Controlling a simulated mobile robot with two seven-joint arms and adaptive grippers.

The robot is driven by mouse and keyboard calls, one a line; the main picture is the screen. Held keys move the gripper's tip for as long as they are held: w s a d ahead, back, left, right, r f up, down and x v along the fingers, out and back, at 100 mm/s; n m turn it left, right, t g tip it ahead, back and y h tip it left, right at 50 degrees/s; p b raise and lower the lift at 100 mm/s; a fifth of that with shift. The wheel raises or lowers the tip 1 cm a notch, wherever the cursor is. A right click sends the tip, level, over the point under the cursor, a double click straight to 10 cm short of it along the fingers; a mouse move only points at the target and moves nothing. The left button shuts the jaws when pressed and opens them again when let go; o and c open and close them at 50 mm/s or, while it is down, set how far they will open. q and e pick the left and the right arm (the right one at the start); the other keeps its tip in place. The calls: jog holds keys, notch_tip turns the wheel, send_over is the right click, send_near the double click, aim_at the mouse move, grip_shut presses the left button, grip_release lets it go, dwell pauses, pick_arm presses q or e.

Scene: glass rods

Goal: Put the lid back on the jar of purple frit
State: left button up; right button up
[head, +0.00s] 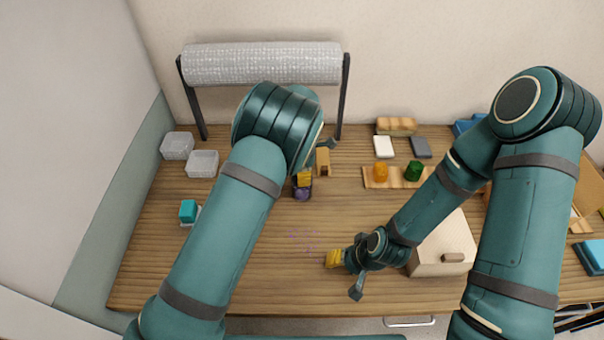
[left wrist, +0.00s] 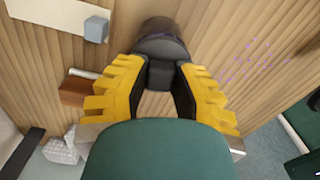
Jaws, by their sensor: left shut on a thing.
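The jar of purple frit (head: 302,194) stands on the wooden table, just below my left gripper (head: 303,178) in the head view. In the left wrist view, my left gripper (left wrist: 158,95) is shut on a grey knob-like part (left wrist: 160,73). This part adjoins a dark round body (left wrist: 162,38), which looks like the lid and jar together. Whether the lid sits flush on the rim cannot be told. My right gripper (head: 335,258) hangs low over the table's front middle, apart from the jar; its finger opening is unclear.
Purple specks (head: 300,236) lie on the table in front of the jar. A brown block (head: 323,160) stands close behind it. Orange (head: 381,172) and green (head: 413,170) jars sit on a wooden rack at right. A cream box (head: 440,262) stands beside my right arm. Clear bins (head: 202,163) are at left.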

pick_arm(q)
jog(key=o, duration=0.9)
jog(key=o, duration=0.6)
jog(key=shift+r, duration=0.15)
pick_arm(e)
jog(key=shift+r, duration=0.1)
pick_arm(q)
jog(key=shift+r+p, duration=1.55)
jog(key=shift+r, duration=0.65)
pick_arm(e)
jog(key=shift+r, duration=1.4)
pick_arm(q)
jog(key=shift+r, duration=1.2)
pick_arm(e)
jog(key=shift+r, duration=0.25)
